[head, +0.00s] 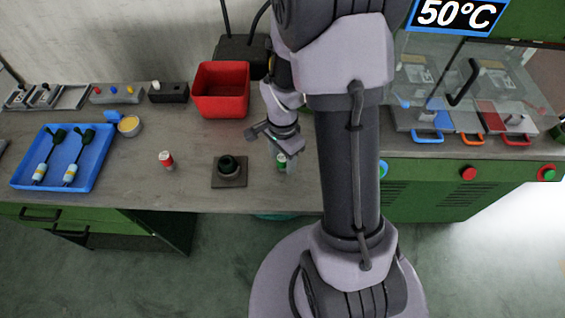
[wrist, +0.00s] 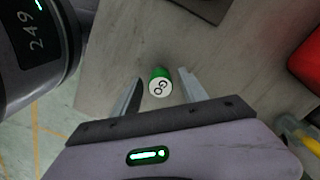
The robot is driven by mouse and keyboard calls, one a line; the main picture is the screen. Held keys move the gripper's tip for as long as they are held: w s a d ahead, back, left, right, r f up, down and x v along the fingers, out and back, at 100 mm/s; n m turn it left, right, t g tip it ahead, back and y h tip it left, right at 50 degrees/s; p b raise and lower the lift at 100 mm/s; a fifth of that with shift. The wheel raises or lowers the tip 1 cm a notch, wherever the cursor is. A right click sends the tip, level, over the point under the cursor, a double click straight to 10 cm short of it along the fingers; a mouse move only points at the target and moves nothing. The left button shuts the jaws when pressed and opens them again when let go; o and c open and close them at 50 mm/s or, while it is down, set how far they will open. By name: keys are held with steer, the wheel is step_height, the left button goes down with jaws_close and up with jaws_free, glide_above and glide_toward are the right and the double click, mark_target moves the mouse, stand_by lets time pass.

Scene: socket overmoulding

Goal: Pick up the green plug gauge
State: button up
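The green plug gauge (head: 282,160) stands on the grey workbench, right of the dark square block, partly hidden by my gripper in the head view. In the wrist view the green gauge (wrist: 160,82) shows its white top marked "GO". My gripper (wrist: 158,84) is open, with one finger on each side of the gauge and a gap on both sides. In the head view my gripper (head: 286,158) is at the gauge, near the bench's front edge. I cannot tell how high the fingertips are above the bench.
A red-and-white gauge (head: 166,160) stands further left. A dark block with a round post (head: 229,171) is close by on the left. A red bin (head: 221,90) stands behind. A blue tray (head: 97,178) with two cable parts lies at left. A machine with a clear guard (head: 465,85) stands at right.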

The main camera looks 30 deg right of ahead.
jaws_close()
